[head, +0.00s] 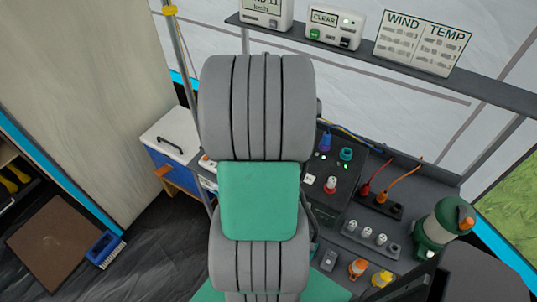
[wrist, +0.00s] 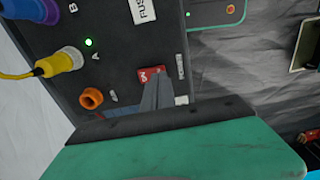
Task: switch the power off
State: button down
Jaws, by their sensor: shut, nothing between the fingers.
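In the wrist view a dark power panel (wrist: 115,70) fills the upper left. A small red switch (wrist: 151,73) with white marks sits on its face near the lower right. My gripper (wrist: 153,88) is shut and empty, its grey fingertips right at the red switch and covering its lower part. I cannot tell whether they touch it. A green light (wrist: 88,42) is lit beside the letter A. In the head view the panel (head: 345,165) stands behind my arm, which hides my gripper and part of the panel.
A yellow plug (wrist: 58,62), a blue plug (wrist: 40,10) and an orange socket (wrist: 91,98) are on the panel. To the right are red and orange cables (head: 380,180), pale bulbs (head: 366,233) and a green-and-white lantern (head: 440,225). A shelf (head: 370,50) runs above.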

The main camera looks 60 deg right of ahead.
jog(key=shift+f+b, duration=0.65)
jog(key=shift+f, duration=0.35)
dwell(0.3)
notch_tip(320, 180, up, 7)
jog(key=p, duration=0.5)
jog(key=shift+r, duration=0.1)
dwell(0.4)
